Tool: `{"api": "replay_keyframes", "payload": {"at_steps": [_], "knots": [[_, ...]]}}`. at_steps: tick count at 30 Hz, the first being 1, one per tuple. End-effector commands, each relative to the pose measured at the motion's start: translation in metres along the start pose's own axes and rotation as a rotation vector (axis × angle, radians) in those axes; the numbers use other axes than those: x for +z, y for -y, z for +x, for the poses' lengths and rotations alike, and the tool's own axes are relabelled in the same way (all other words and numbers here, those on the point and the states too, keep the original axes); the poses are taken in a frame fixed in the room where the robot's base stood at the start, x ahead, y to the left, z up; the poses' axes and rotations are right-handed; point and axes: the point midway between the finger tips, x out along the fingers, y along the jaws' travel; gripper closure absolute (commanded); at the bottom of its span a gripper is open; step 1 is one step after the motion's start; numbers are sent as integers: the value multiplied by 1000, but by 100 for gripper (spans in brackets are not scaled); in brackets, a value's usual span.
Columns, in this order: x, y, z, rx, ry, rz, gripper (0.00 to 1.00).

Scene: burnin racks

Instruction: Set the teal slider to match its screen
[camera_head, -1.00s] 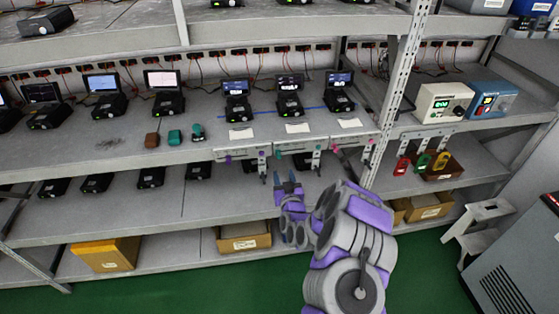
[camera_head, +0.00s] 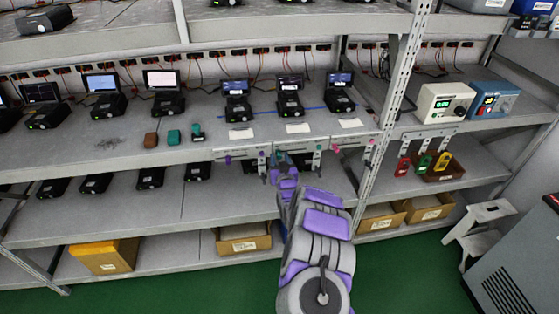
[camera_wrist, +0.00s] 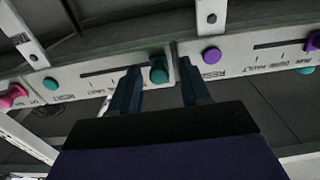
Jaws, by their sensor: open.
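The teal slider knob (camera_wrist: 158,70) sits at one end of its dark slot on a pale panel (camera_wrist: 95,80), beside the panel's right edge in the wrist view. My gripper (camera_wrist: 162,82) is open, with a finger on either side of the knob; I cannot tell if either touches it. In the head view my gripper (camera_head: 283,160) is at the middle panel on the shelf's front edge, partly covering it. A round teal button (camera_wrist: 50,84) is at the panel's other end. The middle small screen (camera_head: 290,82) stands above; its writing is too small to read.
A panel with a purple knob (camera_wrist: 313,40) and purple button (camera_wrist: 210,55) adjoins on the right in the wrist view. A pink knob (camera_wrist: 14,97) is at the left. A metal rack post (camera_head: 389,115) stands right of the panels.

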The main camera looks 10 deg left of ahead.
Motion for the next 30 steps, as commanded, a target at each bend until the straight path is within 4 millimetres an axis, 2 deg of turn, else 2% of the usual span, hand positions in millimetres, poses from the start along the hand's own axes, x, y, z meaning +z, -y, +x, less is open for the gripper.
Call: {"api": "replay_keyframes", "payload": {"at_steps": [9,23,30], "knots": [[0,0,1,0,-1,0,54],[0,0,1,-1,-1,-1,98],[0,1,1,-1,-1,-2,100]]}}
